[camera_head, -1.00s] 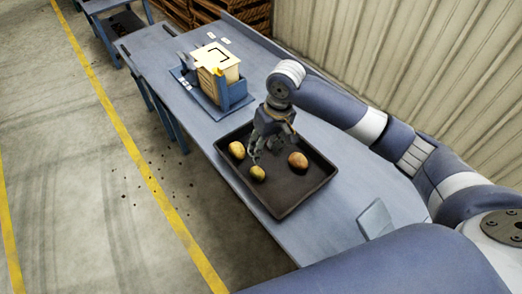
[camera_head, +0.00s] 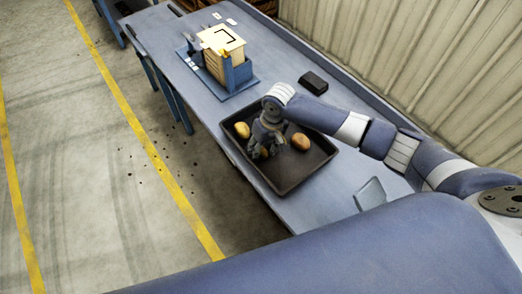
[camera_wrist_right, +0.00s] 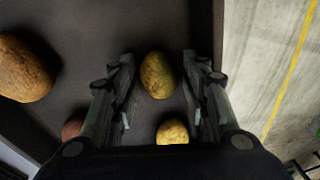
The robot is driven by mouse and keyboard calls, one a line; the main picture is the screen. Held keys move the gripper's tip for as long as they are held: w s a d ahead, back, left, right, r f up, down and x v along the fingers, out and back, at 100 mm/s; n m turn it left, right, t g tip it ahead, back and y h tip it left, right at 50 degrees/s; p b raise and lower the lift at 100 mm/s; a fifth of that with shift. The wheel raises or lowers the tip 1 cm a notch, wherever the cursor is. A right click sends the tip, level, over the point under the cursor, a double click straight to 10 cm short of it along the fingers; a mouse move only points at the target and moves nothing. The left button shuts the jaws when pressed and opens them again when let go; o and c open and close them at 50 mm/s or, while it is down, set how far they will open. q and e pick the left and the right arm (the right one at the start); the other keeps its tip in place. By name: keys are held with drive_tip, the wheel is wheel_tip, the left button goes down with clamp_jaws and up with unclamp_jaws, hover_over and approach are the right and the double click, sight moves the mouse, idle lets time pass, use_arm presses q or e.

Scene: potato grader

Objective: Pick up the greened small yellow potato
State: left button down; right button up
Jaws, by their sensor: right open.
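The greened small yellow potato (camera_wrist_right: 158,75) lies on the dark tray in the right wrist view, yellow-green with darker mottling. My right gripper (camera_wrist_right: 158,90) is open, with one finger on each side of this potato. I see no clear contact. In the head view my right gripper (camera_head: 262,153) points down low over the tray (camera_head: 290,184) and mostly hides the small potato. My left gripper is not in view.
A yellow potato (camera_head: 242,130) and an orange-brown potato (camera_head: 300,141) lie on either side of the gripper. The wrist view also shows a large brown potato (camera_wrist_right: 22,68), a reddish one (camera_wrist_right: 72,129) and a yellow one (camera_wrist_right: 172,132). A blue holder (camera_head: 238,75) and a black block (camera_head: 313,82) stand beyond the tray.

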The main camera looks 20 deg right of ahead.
drive_tip(key=shift+c, duration=0.4)
drive_tip(key=c, duration=0.7)
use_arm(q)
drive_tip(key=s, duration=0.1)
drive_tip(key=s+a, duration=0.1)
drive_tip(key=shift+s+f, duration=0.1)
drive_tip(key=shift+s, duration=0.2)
